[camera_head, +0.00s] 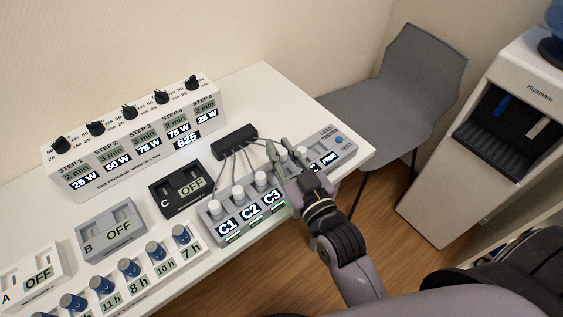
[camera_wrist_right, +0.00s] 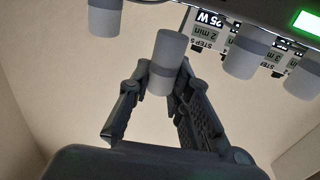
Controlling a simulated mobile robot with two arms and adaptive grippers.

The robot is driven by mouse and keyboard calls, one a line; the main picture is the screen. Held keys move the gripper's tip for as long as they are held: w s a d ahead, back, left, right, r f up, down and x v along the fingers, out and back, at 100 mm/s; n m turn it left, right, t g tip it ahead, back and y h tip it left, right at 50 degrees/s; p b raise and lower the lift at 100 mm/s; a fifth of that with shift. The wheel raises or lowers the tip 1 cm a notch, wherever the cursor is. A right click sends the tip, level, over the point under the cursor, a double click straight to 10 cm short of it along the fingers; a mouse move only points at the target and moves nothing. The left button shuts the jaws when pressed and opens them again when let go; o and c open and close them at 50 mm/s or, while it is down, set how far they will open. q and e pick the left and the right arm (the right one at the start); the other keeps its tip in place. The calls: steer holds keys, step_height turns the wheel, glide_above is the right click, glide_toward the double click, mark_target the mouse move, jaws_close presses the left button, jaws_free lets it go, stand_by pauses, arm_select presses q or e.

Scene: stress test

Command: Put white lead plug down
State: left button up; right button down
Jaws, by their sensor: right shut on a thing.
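My right gripper (camera_head: 281,157) is over the lead panel (camera_head: 204,228), to the right of the C3 label. In the wrist view its fingers (camera_wrist_right: 160,88) are shut on a white lead plug (camera_wrist_right: 168,50) with a grey band. I cannot tell whether this plug is clear of the panel or seated in it. White plugs stand at C1 (camera_head: 214,209), C2 (camera_head: 238,194) and C3 (camera_head: 262,181). Other plugs show in the wrist view, to the left (camera_wrist_right: 105,18) and right (camera_wrist_right: 246,52) of the held one. My left gripper is out of view.
A black lead block (camera_head: 234,138) with thin cables lies behind the panel. Boxes A (camera_head: 32,278), B (camera_head: 108,228) and C (camera_head: 180,183) read OFF. The STEP box (camera_head: 136,135) stands at the back. A grey chair (camera_head: 412,75) and water dispenser (camera_head: 500,110) are right of the table.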

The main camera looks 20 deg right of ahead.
mark_target(282, 162)
step_height(282, 162, down, 3)
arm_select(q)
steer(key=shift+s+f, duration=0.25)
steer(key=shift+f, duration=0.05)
arm_select(e)
steer(key=shift+f, duration=0.25)
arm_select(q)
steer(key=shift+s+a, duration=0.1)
arm_select(e)
steer(key=shift+f, duration=0.1)
steer(key=c, duration=1.5)
jaws_free()
steer(key=shift+o, duration=0.2)
steer(key=shift+s, duration=0.2)
arm_select(q)
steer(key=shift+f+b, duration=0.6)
steer(key=shift+b, duration=0.15)
arm_select(e)
steer(key=s+d, duration=0.1)
steer(key=s, duration=1)
steer(key=shift+s+d, duration=0.3)
steer(key=shift+d, duration=0.1)
